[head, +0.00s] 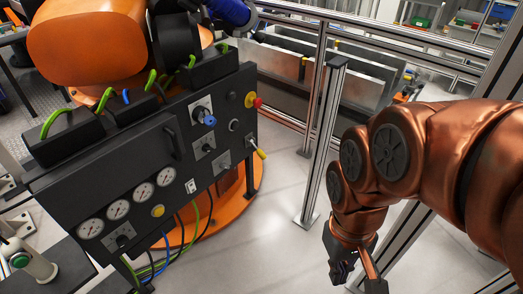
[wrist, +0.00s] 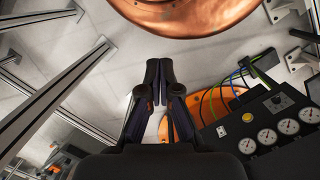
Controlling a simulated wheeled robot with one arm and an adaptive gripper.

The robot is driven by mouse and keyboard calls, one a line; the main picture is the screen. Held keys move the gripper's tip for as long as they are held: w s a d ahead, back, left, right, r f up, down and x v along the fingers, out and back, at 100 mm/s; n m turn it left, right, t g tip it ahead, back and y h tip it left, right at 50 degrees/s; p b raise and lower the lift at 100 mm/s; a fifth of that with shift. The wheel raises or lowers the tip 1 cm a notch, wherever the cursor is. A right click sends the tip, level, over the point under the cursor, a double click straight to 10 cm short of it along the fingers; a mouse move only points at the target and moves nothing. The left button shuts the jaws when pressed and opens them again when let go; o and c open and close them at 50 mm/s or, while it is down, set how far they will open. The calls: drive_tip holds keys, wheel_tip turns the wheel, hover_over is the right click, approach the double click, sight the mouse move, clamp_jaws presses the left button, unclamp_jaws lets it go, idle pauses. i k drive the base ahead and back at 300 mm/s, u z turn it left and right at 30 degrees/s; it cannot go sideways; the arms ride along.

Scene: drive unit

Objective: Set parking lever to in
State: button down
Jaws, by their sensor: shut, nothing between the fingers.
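A dark drive unit panel (head: 140,165) stands at the left in the head view. A lever with a yellow tip (head: 261,154) sticks out at its right edge. A lever with a blue tip (head: 209,121) sits higher on the panel. No readable label shows which one is the parking lever. My gripper (head: 350,272) is at the lower right, apart from the panel and over the floor. In the wrist view its fingers (wrist: 159,68) are together and empty. Part of the panel (wrist: 255,120) with gauges shows at the right there; neither lever can be made out.
A red stop button (head: 253,100) sits on the panel's upper right. Several round gauges (head: 117,209) are at its lower left. A metal post (head: 322,145) stands between the panel and my arm. Rails and bins (head: 330,70) lie behind. Bare floor (head: 275,215) lies right of the panel.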

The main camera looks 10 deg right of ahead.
sight(260, 155)
drive_tip(key=z, duration=0.65)
drive_tip(key=i, duration=0.6)
drive_tip(key=u, duration=2.05)
